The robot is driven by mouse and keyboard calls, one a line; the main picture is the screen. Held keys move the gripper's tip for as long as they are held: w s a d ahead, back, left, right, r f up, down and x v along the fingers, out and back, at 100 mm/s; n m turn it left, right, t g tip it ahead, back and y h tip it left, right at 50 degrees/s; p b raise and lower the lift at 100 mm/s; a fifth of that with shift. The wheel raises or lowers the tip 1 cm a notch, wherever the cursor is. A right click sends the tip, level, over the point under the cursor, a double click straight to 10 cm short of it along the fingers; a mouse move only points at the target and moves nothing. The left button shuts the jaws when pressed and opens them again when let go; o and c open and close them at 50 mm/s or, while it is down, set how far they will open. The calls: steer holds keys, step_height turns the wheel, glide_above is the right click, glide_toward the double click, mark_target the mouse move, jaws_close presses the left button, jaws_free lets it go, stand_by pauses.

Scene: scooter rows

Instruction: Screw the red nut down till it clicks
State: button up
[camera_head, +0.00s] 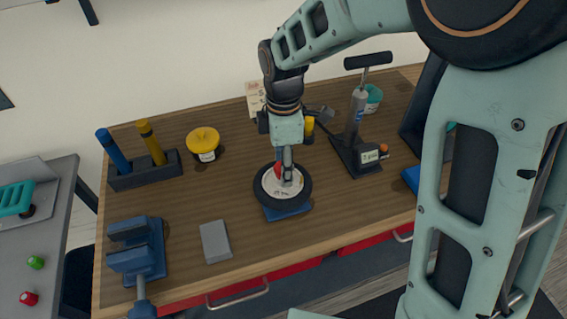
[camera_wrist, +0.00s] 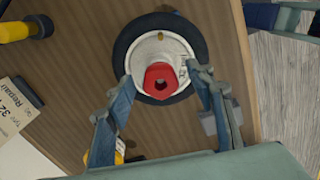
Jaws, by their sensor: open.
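The red nut (camera_wrist: 161,81) sits at the centre of a wheel with a black tyre (camera_wrist: 199,38) and a pale hub (camera_wrist: 146,48). In the head view the wheel (camera_head: 261,203) lies flat on a blue base (camera_head: 288,212) on the workbench, and the nut (camera_head: 278,168) is mostly hidden by my gripper. My gripper (camera_head: 285,180) points down over the hub. In the wrist view its two fingers (camera_wrist: 162,84) are apart, one on each side of the nut.
A blue vise (camera_head: 138,250) and a grey block (camera_head: 215,242) are at the front left. A dark holder (camera_head: 145,171) with blue and yellow handles and a yellow-lidded jar (camera_head: 203,143) stand behind. A hand pump (camera_head: 356,125) stands to the right. The middle front is clear.

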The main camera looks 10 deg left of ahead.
steer(key=shift+r, duration=0.1)
step_height(320, 180, up, 12)
stand_by(0.5)
steer(key=shift+d, duration=0.1)
